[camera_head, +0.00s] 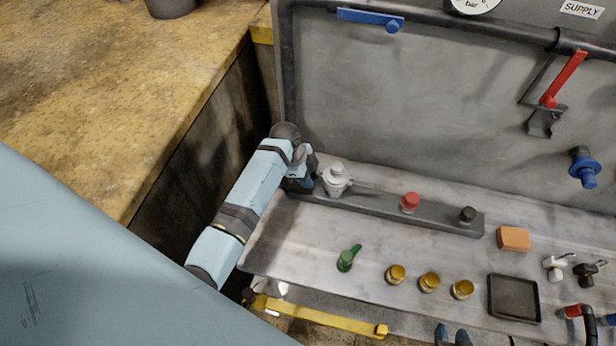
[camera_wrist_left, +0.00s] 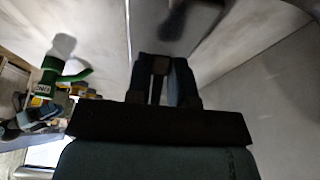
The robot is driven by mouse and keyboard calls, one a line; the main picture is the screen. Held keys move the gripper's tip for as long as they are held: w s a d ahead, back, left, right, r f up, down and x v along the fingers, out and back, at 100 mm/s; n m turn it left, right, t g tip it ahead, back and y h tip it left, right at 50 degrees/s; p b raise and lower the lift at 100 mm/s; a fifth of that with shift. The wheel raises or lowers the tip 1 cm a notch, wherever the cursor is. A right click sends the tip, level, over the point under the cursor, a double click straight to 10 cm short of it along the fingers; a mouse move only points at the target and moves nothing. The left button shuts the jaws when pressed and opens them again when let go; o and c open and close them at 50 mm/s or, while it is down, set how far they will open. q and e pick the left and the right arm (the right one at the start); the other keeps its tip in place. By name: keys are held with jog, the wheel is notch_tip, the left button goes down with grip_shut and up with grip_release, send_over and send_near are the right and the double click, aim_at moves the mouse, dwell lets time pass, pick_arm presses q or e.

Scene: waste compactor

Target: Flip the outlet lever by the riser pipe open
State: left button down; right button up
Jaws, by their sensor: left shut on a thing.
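A blue lever (camera_head: 370,18) lies nearly level at the upper left of the grey back panel, near the dark pipe (camera_head: 288,75) that runs up the panel's left side. A red lever (camera_head: 565,78) slants up to the right on the panel's right side. My left gripper (camera_head: 308,175) is low at the panel's left, beside a pale grey fitting (camera_head: 337,180). It also shows in the wrist view (camera_wrist_left: 163,72), shut on a small dark thing I cannot identify. My right gripper (camera_head: 453,335) shows only its fingertips, apart, at the bottom edge.
The steel shelf holds a green valve (camera_head: 346,260), several brass caps, a dark tray (camera_head: 513,298) and an orange block (camera_head: 513,239). A grey rail (camera_head: 440,216) bears a red knob and a dark knob. A yellow bar (camera_head: 315,315) runs along the front. The panel's middle is clear.

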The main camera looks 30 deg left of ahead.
pick_arm(q)
jog(key=y, duration=0.1)
jog(key=r+y, duration=0.1)
jog(key=g+y, duration=0.1)
jog(key=shift+a+r+y, duration=0.25)
jog(key=shift+a+y, duration=0.15)
jog(key=shift+s+r+g+y, duration=0.1)
jog(key=shift+r+g+y, duration=0.3)
jog(key=shift+y, duration=0.7)
jog(key=shift+a, duration=0.1)
jog(key=shift+r, duration=0.1)
jog(key=c, duration=1)
grip_release()
